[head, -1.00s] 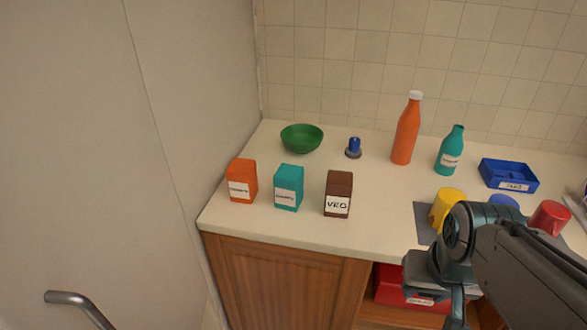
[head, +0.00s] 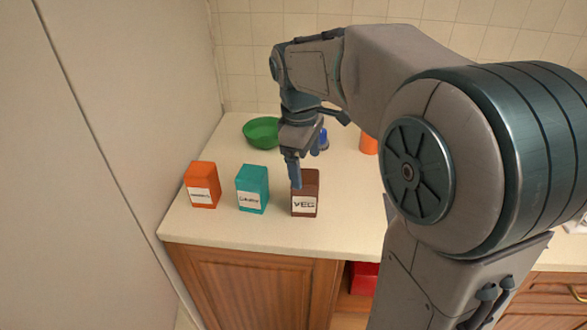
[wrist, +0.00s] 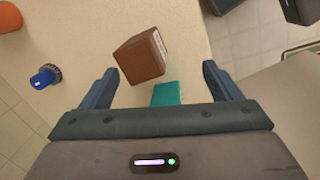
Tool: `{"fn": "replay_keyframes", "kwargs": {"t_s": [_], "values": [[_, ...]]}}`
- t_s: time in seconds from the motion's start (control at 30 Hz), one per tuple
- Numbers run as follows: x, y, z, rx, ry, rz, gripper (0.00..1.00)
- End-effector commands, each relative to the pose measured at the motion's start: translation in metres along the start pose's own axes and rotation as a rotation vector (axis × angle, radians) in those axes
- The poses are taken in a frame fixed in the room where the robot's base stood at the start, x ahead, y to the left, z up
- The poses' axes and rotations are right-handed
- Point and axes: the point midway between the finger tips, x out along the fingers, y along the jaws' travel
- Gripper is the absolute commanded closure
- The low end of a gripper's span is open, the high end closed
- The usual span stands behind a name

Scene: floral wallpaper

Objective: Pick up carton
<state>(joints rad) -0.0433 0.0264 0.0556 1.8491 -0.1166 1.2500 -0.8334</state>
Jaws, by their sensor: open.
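Three cartons stand in a row near the counter's front edge: an orange one (head: 202,186) at left, a teal one (head: 252,190) in the middle and a brown one labelled VEG (head: 305,203) at right. My gripper (head: 295,184) points down by the brown carton, its finger overlapping the carton's upper left in the head view. In the wrist view my gripper (wrist: 160,69) is open and empty. The brown carton (wrist: 141,58) shows beyond and partly between the fingertips. The teal carton (wrist: 167,94) is mostly hidden behind the gripper body. The orange carton is out of the wrist view.
A green bowl (head: 261,133) and a small blue object (head: 322,140) stand behind the cartons. An orange bottle (head: 368,145) is mostly hidden by my arm, which covers the counter's right side. A wall panel (head: 110,150) borders the counter (head: 190,228) on the left.

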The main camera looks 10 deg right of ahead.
Motion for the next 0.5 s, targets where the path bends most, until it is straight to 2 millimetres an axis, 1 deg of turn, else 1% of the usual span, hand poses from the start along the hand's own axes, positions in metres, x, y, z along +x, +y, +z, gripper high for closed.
{"fn": "replay_keyframes", "kwargs": {"t_s": [0.03, 0.1, 0.2, 0.3, 0.37, 0.47, 0.5], "values": [[-0.001, 0.011, -0.01, -0.072, -0.017, -0.01, 0.15], [-0.003, 0.023, -0.02, -0.166, -0.035, -0.023, 0.15], [-0.004, 0.035, -0.029, -0.26, -0.053, -0.037, 0.15], [-0.003, 0.041, -0.033, -0.313, -0.062, -0.046, 0.15], [0.001, 0.042, -0.034, -0.327, -0.065, -0.049, 0.15], [0.017, 0.042, -0.033, -0.334, -0.068, -0.052, 0.15], [0.025, 0.041, -0.032, -0.333, -0.067, -0.052, 0.15]]}}
